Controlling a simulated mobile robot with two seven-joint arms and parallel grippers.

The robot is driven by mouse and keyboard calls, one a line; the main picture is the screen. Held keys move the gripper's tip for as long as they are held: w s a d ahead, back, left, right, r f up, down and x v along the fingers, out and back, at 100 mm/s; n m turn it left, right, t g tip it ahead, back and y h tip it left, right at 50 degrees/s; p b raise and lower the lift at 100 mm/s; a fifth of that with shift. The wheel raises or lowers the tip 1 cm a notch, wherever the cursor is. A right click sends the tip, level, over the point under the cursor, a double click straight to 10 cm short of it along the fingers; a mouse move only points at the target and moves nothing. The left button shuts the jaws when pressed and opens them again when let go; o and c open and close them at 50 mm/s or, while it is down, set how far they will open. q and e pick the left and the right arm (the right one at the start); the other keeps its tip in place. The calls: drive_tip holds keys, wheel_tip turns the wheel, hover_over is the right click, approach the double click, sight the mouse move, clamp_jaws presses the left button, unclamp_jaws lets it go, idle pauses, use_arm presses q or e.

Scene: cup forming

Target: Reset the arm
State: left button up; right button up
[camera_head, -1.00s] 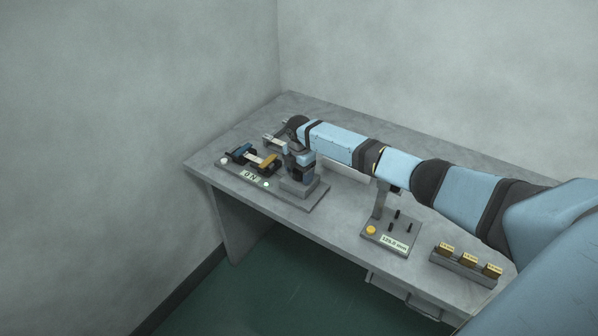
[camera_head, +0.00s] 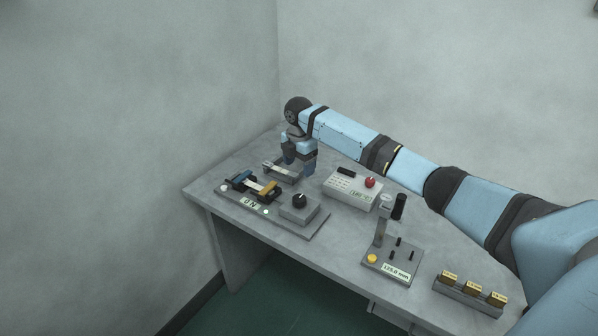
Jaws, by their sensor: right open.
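My right arm reaches in from the right across the back of the grey table (camera_head: 225,190). My right gripper (camera_head: 299,172) is open and points down, with nothing seen between its fingers. It is above the table, behind the black knob (camera_head: 299,200) on its grey block and apart from it in the picture. The tester plate (camera_head: 300,230) carries the knob block, blue and orange clamp parts (camera_head: 266,187) and a small display (camera_head: 249,203). My left gripper is not in view.
A light box with a red knob (camera_head: 370,182) stands right of the gripper, below the forearm. A gauge stand (camera_head: 380,236) with a black handle and a yellow button is nearer the front. A rack (camera_head: 462,295) holds gold blocks at the front right. Walls enclose the left and back.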

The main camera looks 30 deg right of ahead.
idle(0.5)
drive_tip(key=s+a+f+m+t+y+p, duration=0.2)
drive_tip(key=s+a+f+m, duration=0.1)
drive_tip(key=s+a+f, duration=0.6)
drive_tip(key=s+a+f+m+t+y+p, duration=0.1)
drive_tip(key=s+a+f+m+t+p, duration=0.15)
drive_tip(key=s+a+f, duration=0.65)
drive_tip(key=s+a+r+m+t+p, duration=0.1)
drive_tip(key=s+a+r+m+t, duration=0.1)
drive_tip(key=s+m, duration=0.4)
drive_tip(key=s+a+r+m+t+p, duration=0.2)
drive_tip(key=s+a+m+t, duration=0.1)
drive_tip(key=s, duration=1.1)
drive_tip(key=m+t, duration=0.1)
drive_tip(key=m, duration=0.1)
drive_tip(key=shift+a+r+m, duration=0.25)
drive_tip(key=shift+a+m, duration=0.05)
drive_tip(key=shift+m, duration=0.05)
drive_tip(key=shift+t, duration=0.25)
